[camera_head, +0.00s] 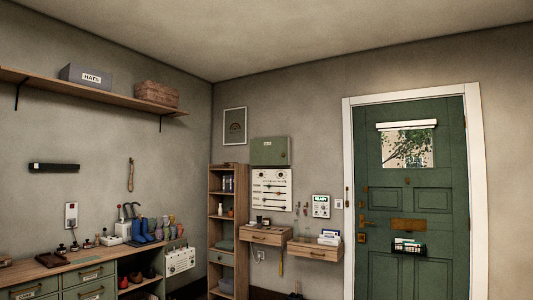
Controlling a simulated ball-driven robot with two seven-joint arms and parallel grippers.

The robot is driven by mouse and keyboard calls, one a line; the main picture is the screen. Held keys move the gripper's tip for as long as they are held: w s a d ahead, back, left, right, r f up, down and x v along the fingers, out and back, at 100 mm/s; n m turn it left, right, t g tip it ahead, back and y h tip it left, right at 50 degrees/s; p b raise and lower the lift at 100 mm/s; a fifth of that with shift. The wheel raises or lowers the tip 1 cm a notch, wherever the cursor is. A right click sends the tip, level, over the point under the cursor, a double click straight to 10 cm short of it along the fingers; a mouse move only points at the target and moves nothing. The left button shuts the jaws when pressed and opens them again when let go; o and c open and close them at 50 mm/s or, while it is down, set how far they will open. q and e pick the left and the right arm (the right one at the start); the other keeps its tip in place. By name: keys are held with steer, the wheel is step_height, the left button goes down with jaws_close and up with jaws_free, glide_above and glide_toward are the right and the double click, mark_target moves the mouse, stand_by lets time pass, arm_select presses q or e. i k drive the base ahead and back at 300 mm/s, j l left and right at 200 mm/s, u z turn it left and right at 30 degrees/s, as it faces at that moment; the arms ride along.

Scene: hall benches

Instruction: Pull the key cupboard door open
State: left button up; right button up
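The key cupboard is most likely the small green wall box (270,151) with a pale label, mounted on the back wall above a white panel. Its front looks shut. It is small and far off, so I cannot make out its handle or hinge clearly. Neither of my grippers shows in the head view.
Below the box are a white panel (271,190) and two wooden drawer shelves (315,250). A tall narrow shelf (214,225) stands left of them. A green door (413,265) is on the right. A long bench with green drawers (75,280) runs along the left wall.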

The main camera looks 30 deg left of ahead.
mark_target(272, 151)
steer(key=i+j+u, duration=0.25)
steer(key=i, duration=0.15)
steer(key=i+j+u, duration=0.1)
steer(key=i+u, duration=0.5)
steer(key=i, duration=3.15)
steer(key=i+j, duration=0.15)
steer(key=i, duration=1.1)
